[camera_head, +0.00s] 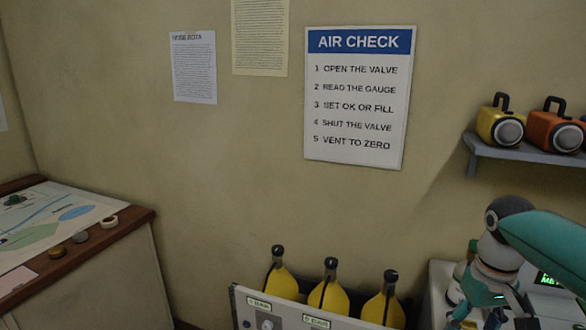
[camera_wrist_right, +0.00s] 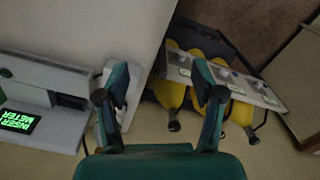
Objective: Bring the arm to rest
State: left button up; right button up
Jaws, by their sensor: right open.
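My right arm (camera_head: 545,245) comes in from the right in the head view, in front of the white unit with a green-lit display. My right gripper (camera_wrist_right: 160,85) shows in the wrist view with its two teal fingers spread apart and nothing between them. Past the fingers are a pale upright surface and, to the right, the rack with the yellow cylinders. In the head view the right gripper is low at the right edge, and its fingertips are hard to make out. My left gripper is not in view.
Several yellow cylinders (camera_head: 329,297) stand in a rack with a labelled front panel (camera_head: 285,318). A meter display (camera_wrist_right: 18,122) glows green. A shelf (camera_head: 520,155) holds lamps at right. A map table (camera_head: 120,232) stands at left. An AIR CHECK sign (camera_head: 358,98) hangs on the wall.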

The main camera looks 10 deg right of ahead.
jog(key=w+a+f+y, duration=0.1)
jog(key=a+f, duration=0.4)
jog(key=f, duration=0.4)
jog(key=a+f+n+y, duration=0.1)
jog(key=a+f, duration=0.4)
jog(key=f, duration=0.4)
jog(key=w+a+f+y, duration=0.1)
jog(key=a+f, duration=0.4)
jog(key=f, duration=0.4)
jog(key=s+a+f+m, duration=0.1)
jog(key=s+a+f, duration=0.4)
jog(key=s+f, duration=0.1)
jog(key=s+a+f+y, duration=0.1)
jog(key=s+a+f, duration=0.4)
jog(key=s+f, duration=0.2)
jog(key=shift+s+m+t, duration=0.3)
jog(key=shift+s+m, duration=0.1)
jog(key=shift+s, duration=0.75)
jog(key=shift+a, duration=0.1)
